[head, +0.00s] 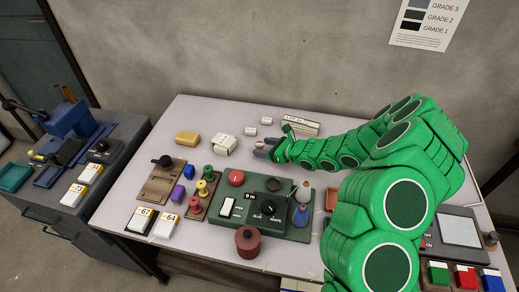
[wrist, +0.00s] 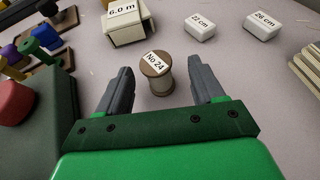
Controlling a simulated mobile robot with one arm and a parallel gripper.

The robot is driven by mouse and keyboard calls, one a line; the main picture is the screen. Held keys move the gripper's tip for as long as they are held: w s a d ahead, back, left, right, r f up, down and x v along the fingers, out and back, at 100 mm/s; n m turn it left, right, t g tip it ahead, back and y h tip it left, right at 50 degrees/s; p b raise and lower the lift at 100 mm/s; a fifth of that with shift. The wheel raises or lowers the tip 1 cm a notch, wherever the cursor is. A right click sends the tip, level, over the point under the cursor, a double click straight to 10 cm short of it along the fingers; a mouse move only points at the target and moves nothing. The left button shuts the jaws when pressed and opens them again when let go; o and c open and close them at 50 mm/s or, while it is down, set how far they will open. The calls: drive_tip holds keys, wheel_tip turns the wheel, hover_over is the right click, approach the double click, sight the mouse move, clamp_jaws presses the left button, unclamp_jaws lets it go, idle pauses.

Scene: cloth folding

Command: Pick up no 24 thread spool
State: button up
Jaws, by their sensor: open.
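The No 24 thread spool (wrist: 155,76) stands upright on the table in the wrist view. My gripper (wrist: 160,83) is open, with one grey finger on each side of the spool. The spool sits between the fingers, nearer the left one, with visible gaps to both. In the head view my gripper (head: 266,150) is low over the back middle of the table, and the spool is hidden or too small to make out there.
A green control box (head: 262,209) stands in front of my gripper. A box labelled 6.0 m (wrist: 126,25) and white blocks labelled 22 cm (wrist: 200,27) and 26 cm (wrist: 262,25) lie beyond the spool. A flat stack (wrist: 310,65) is at the right. Coloured spools (head: 203,187) stand left.

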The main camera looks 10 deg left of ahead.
sight(256, 145)
drive_tip(key=shift+r+x, duration=0.15)
drive_tip(key=shift+x, duration=0.9)
drive_tip(key=shift+r+x, duration=0.2)
drive_tip(key=shift+x, duration=0.85)
drive_tip(key=shift+s+a, duration=0.1)
drive_tip(key=shift+a, duration=0.1)
drive_tip(key=c, duration=1)
drive_tip(key=shift+c, duration=0.2)
